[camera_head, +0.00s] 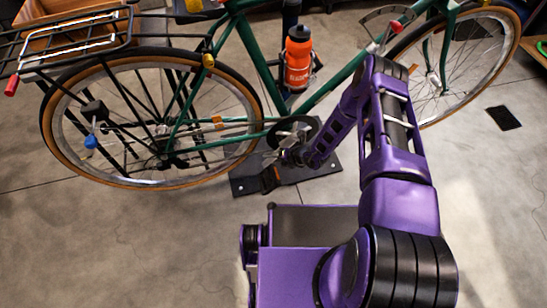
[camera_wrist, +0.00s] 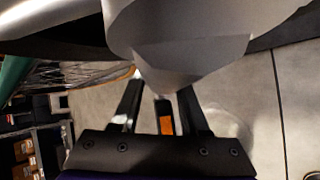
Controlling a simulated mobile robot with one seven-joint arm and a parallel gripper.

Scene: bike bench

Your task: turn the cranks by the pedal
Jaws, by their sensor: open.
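The green bicycle (camera_head: 337,78) stands upright. The dark curved chainring guard (camera_head: 313,124) shows at its cranks, partly covered by my arm. My gripper (camera_head: 285,158) is low beside the crank area, small and dark there. In the wrist view my gripper (camera_wrist: 160,105) has its two dark fingers apart. A narrow dark piece with an orange patch (camera_wrist: 167,125), perhaps the pedal with its reflector, shows between the fingers. A large pale grey shape (camera_wrist: 185,50), too close to identify, hides part of the fingertips. I cannot tell whether the fingers touch the pedal.
A black stand plate (camera_head: 310,170) lies on the floor under the cranks. The rear wheel (camera_head: 55,130) is left of my gripper, the front wheel (camera_head: 508,60) at upper right. An orange bottle (camera_head: 298,62) sits on the frame. A dark flat object (camera_head: 504,118) lies on the floor.

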